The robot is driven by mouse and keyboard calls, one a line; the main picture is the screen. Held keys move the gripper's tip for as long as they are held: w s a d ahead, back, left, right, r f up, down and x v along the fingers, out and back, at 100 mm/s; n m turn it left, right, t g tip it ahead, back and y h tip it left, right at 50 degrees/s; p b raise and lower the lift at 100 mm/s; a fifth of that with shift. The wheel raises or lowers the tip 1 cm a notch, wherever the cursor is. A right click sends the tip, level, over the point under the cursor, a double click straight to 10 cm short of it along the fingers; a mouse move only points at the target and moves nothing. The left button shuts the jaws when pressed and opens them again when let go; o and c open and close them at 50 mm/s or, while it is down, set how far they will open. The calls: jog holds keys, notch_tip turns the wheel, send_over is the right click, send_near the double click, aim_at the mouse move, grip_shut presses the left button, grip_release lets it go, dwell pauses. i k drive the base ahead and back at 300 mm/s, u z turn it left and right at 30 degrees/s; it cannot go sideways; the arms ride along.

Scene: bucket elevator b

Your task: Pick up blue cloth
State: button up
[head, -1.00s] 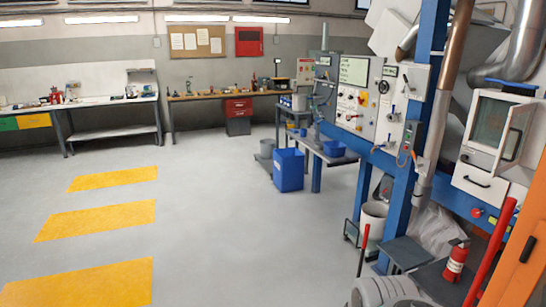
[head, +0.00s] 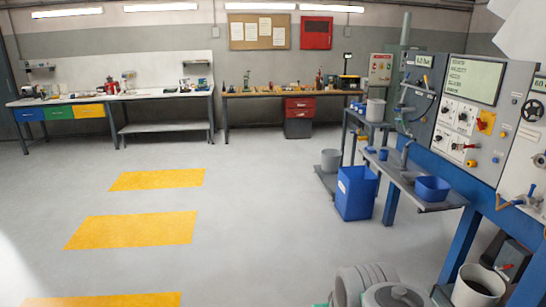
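I cannot make out a blue cloth for certain in the head view. A small blue piece lies by the valves at the right edge (head: 531,200), too small to tell what it is. A blue open container (head: 432,188) sits on the grey shelf of the machine at the right. My gripper is not in view.
A tall blue bin (head: 357,193) stands on the floor by the machine's shelf (head: 402,173). A pail (head: 478,288) is at the lower right, beside a blue post (head: 459,245). Benches line the back wall. The floor with yellow patches (head: 130,230) is clear at the left and middle.

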aim_at(370, 150)
jog(key=u, duration=0.1)
jog(key=i, duration=2.55)
jog(key=z, duration=0.35)
jog(key=i, duration=2.6)
jog(key=z, duration=1.05)
jog(key=i, duration=1.65)
jog(key=z, duration=0.45)
